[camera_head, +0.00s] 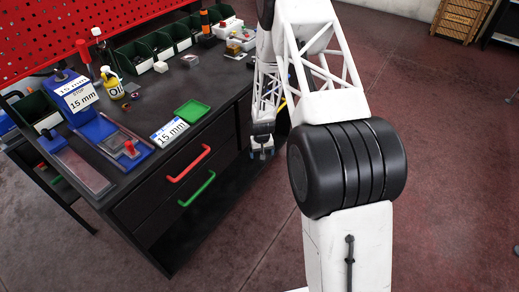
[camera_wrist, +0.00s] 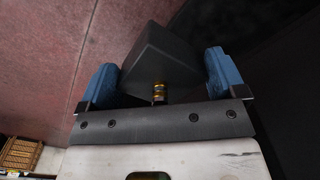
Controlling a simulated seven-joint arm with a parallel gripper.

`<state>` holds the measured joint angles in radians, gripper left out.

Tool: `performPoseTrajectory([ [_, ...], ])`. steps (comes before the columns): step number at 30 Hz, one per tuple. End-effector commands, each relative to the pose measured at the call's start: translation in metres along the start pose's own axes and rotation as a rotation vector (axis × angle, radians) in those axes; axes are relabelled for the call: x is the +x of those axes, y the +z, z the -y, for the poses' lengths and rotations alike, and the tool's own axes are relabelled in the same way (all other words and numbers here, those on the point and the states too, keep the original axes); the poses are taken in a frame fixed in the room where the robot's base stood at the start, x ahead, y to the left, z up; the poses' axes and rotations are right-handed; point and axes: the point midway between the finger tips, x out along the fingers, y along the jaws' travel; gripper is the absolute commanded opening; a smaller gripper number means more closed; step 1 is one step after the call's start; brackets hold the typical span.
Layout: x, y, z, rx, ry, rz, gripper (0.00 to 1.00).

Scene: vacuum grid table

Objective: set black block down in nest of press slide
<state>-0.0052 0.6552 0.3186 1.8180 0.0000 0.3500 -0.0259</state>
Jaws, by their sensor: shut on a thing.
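My gripper (camera_wrist: 163,78) is shut on the black block (camera_wrist: 160,55), which sits between its two blue fingers in the wrist view. In the head view my gripper (camera_head: 262,153) hangs low beside the front right part of the dark table, off the tabletop. The block is too small or hidden to make out there. A blue device with a clear strip and a red knob (camera_head: 129,147) lies on the left of the tabletop and may be the press slide. I cannot make out its nest. My gripper is well apart from it.
The dark table (camera_head: 150,108) carries a blue stop block with 15 mm labels (camera_head: 75,92), a green tray (camera_head: 192,111), a yellow bottle (camera_head: 112,85) and a row of green bins (camera_head: 160,44). Red (camera_head: 188,164) and green (camera_head: 197,188) drawer handles stick out in front.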

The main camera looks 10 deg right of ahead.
Motion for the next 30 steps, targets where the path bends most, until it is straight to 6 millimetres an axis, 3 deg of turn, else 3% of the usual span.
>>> performPoseTrajectory([
  [16, -0.045, 0.002, 0.000, -0.022, 0.000, -0.002, 0.56],
  [30, -0.131, 0.011, 0.006, -0.096, 0.000, -0.004, 0.56],
])
